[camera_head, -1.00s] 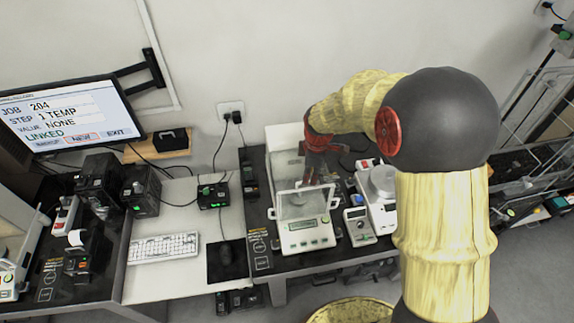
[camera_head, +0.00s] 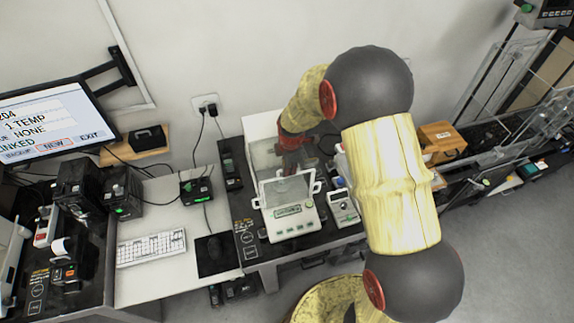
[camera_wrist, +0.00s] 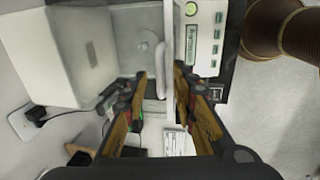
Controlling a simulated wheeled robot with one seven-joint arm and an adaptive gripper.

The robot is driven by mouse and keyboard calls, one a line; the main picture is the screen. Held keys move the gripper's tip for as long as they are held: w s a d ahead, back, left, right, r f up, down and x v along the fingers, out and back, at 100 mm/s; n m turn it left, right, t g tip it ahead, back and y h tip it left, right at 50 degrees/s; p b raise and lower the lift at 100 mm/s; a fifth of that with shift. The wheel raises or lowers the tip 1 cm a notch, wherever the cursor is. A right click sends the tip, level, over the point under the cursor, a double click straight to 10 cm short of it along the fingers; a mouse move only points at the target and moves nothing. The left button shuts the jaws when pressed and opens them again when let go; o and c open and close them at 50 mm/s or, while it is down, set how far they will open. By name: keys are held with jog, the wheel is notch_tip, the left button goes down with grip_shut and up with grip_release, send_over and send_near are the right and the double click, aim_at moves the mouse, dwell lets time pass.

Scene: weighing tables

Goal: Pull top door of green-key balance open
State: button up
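The green-key balance (camera_head: 290,222) stands on the dark table below the wall, with a small display and green keys on its pale front panel. Its clear shield has a white frame and pale loop handles at the left and right. In the wrist view its panel with green keys (camera_wrist: 206,45) is at the upper right. My gripper (camera_wrist: 160,92) is open, its two fingers on either side of a white upright handle (camera_wrist: 160,70); I cannot tell whether they touch it. In the head view my gripper (camera_head: 290,165) is over the back of the shield, partly hidden. How far the top door is open is unclear.
A small meter (camera_head: 343,208) stands right of the balance. Left are a keyboard (camera_head: 151,247), a dark mouse pad (camera_head: 216,256) and a black device with a green light (camera_head: 196,190). A monitor (camera_head: 50,122) hangs at the upper left.

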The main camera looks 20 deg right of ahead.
jog(key=shift+c, duration=1.2)
jog(key=c, duration=0.4)
grip_shut()
